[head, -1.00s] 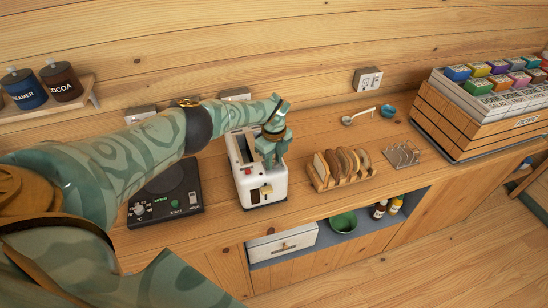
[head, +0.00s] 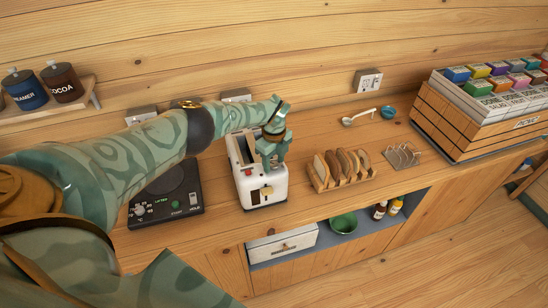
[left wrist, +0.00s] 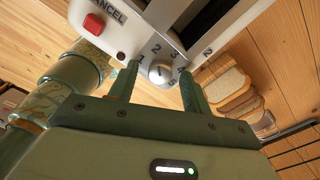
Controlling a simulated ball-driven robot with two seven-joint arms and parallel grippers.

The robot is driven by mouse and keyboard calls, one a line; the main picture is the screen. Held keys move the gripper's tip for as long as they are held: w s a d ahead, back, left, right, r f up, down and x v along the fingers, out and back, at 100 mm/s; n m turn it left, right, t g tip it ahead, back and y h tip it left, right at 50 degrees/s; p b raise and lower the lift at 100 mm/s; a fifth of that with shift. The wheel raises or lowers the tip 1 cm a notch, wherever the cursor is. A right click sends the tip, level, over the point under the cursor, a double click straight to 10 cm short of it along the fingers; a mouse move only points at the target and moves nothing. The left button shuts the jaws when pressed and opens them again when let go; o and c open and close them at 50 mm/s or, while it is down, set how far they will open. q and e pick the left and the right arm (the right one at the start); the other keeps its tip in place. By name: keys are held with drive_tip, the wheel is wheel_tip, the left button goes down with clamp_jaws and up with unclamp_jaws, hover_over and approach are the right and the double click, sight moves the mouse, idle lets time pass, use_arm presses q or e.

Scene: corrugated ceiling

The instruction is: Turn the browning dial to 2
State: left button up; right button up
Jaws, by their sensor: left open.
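The white toaster (head: 250,192) stands on the wooden counter, with a red button on its front. In the left wrist view the browning dial (left wrist: 161,73) is a small grey knob with the numbers 1 to 4 around it. I cannot read its setting for certain. My left gripper (left wrist: 159,78) is open, with one finger on each side of the dial; I see gaps between the fingers and the knob. In the head view my left gripper (head: 272,148) is over the toaster's right side and hides the dial. My right gripper is not in view.
A black hot plate (head: 165,200) is left of the toaster, under my left arm. A toast rack with bread slices (head: 343,165) stands close on the right, with an empty wire rack (head: 402,155) beyond. A wooden box of packets (head: 480,125) is far right.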

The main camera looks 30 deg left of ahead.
sight(274, 164)
use_arm(q)
wheel_tip(274, 164, up, 6)
drive_tip(key=shift+r+p, duration=0.1)
drive_tip(key=shift+p, duration=0.9)
wheel_tip(274, 164, up, 10)
drive_tip(key=b, duration=0.1)
